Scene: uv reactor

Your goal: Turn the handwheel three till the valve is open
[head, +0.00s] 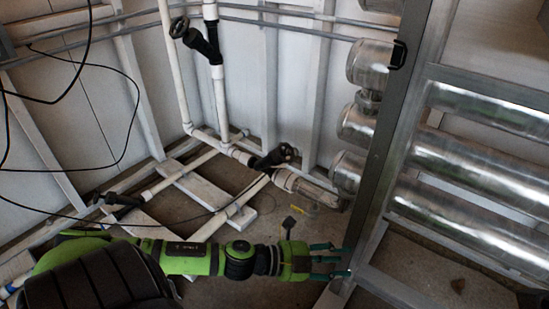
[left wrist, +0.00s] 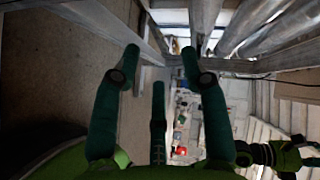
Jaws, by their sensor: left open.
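Three black valves with handwheels show on the white pipes in the head view. One handwheel (head: 180,27) is high on the upright pipes, one (head: 285,153) is at the middle by the clear cylinder, and one (head: 105,198) is low at the left. I cannot tell which is number three, or whether any valve is open. My left gripper (head: 337,262) is open and empty, below and right of the middle handwheel and apart from it. Its spread dark green fingers also show in the left wrist view (left wrist: 160,62).
A grey metal frame (head: 382,150) with shiny cylinders (head: 480,152) stands at the right, close to my left fingertips. White floor beams (head: 207,187) lie under the pipes. A thin black cable hangs at the upper left. Some brown floor (head: 300,222) is bare above my left gripper.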

